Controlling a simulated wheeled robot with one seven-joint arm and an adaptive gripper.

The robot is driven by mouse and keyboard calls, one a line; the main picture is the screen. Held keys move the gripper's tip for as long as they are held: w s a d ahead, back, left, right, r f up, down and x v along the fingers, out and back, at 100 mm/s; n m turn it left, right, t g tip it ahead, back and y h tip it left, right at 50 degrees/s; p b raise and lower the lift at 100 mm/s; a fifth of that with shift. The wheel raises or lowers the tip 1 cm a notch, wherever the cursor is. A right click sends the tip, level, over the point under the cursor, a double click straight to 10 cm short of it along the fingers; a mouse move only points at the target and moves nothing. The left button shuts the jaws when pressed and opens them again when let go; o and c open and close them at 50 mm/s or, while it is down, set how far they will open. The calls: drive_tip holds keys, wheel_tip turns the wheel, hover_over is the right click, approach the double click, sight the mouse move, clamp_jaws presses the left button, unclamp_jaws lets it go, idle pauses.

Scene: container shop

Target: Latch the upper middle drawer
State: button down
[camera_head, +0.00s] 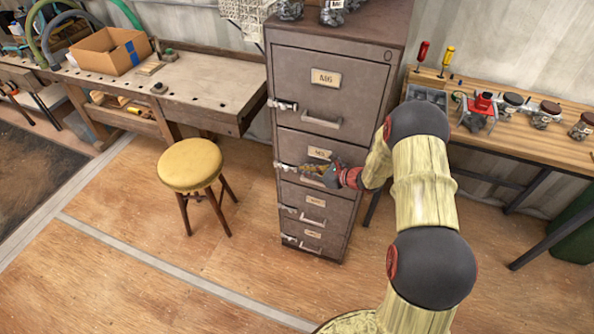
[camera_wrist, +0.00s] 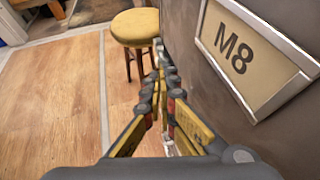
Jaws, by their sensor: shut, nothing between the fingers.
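A grey-brown metal filing cabinet (camera_head: 322,55) stands upright with its drawers in one column. The upper middle drawer (camera_head: 340,147), second from the top, looks flush with the cabinet. Its silver latch (camera_head: 284,168) is at the left edge; I cannot tell whether it is fastened. My gripper (camera_head: 306,170) is in front of this drawer, just right of the latch, and hides much of its handle. In the wrist view my gripper (camera_wrist: 160,62) has its fingers together and empty, beside a label reading M8 (camera_wrist: 236,50). Contact with the latch cannot be made out.
A yellow-topped stool (camera_head: 190,163) stands left of the cabinet, and also shows in the wrist view (camera_wrist: 135,27). A workbench (camera_head: 205,90) is at the left; another bench (camera_head: 520,145) with tools is at the right. The floor in front is clear.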

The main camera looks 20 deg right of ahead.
drive_tip(key=p+v, duration=0.1)
drive_tip(key=v, duration=0.6)
drive_tip(key=shift+d, duration=0.15)
drive_tip(key=s+a+f+n+g+y, duration=0.1)
drive_tip(key=s+a+f+n+g, duration=0.1)
drive_tip(key=s+a+n+g, duration=0.45)
drive_tip(key=s+a+r+n+g+h, duration=0.1)
drive_tip(key=s+r+n, duration=0.3)
drive_tip(key=s, duration=0.3)
drive_tip(key=s+r+n+g, duration=0.1)
drive_tip(key=s+r+n, duration=0.35)
drive_tip(key=s, duration=0.25)
drive_tip(key=s+r+n+t+h, duration=0.2)
drive_tip(key=s+r+n+h, duration=0.2)
drive_tip(key=r, duration=0.9)
drive_tip(key=s+r+n+t+h, duration=0.2)
drive_tip(key=s+r+n+h, duration=0.2)
drive_tip(key=s+r+n, duration=0.5)
drive_tip(key=a+v, duration=0.1)
drive_tip(key=v, duration=0.3)
drive_tip(key=shift+r, duration=0.15)
